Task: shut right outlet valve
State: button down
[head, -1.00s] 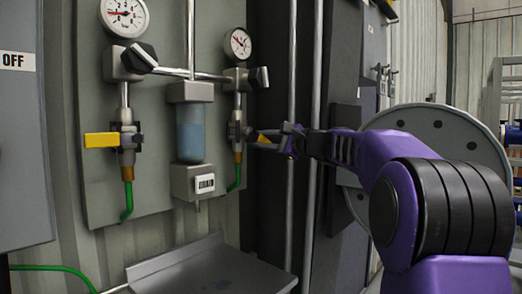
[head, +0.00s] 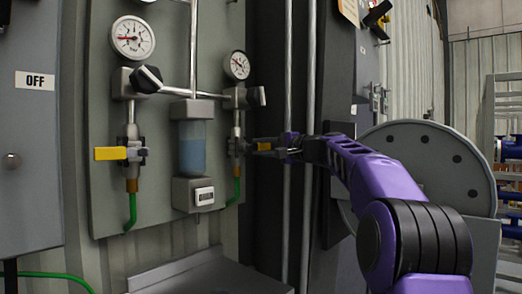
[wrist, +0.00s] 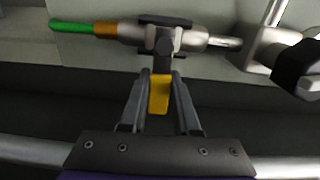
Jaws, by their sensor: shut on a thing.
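The right outlet valve (head: 237,147) sits on the vertical pipe under the right gauge, with a green hose below it. Its yellow handle (wrist: 159,97) sticks out across the pipe, toward the right in the head view. My gripper (head: 276,147) reaches in from the right and is shut on this handle. In the wrist view the two fingers of my gripper (wrist: 160,84) stand on either side of the yellow handle. The fingers partly hide the handle in the head view.
The left valve, with its yellow handle (head: 110,153) pointing left, is on the same grey panel (head: 160,200). A blue-filled bowl (head: 192,147) hangs between the valves. Vertical pipes (head: 311,80) and a large round disc (head: 455,150) stand near my arm. A metal shelf (head: 205,272) is below.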

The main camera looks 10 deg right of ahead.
jog(key=shift+r, duration=0.15)
jog(key=c, duration=0.6)
grip_release()
jog(key=shift+c, duration=0.2)
jog(key=b+v, duration=0.1)
jog(key=v, duration=1.6)
jog(key=shift+s+b, duration=0.15)
jog(key=shift+b, duration=0.2)
jog(key=shift+d, duration=0.1)
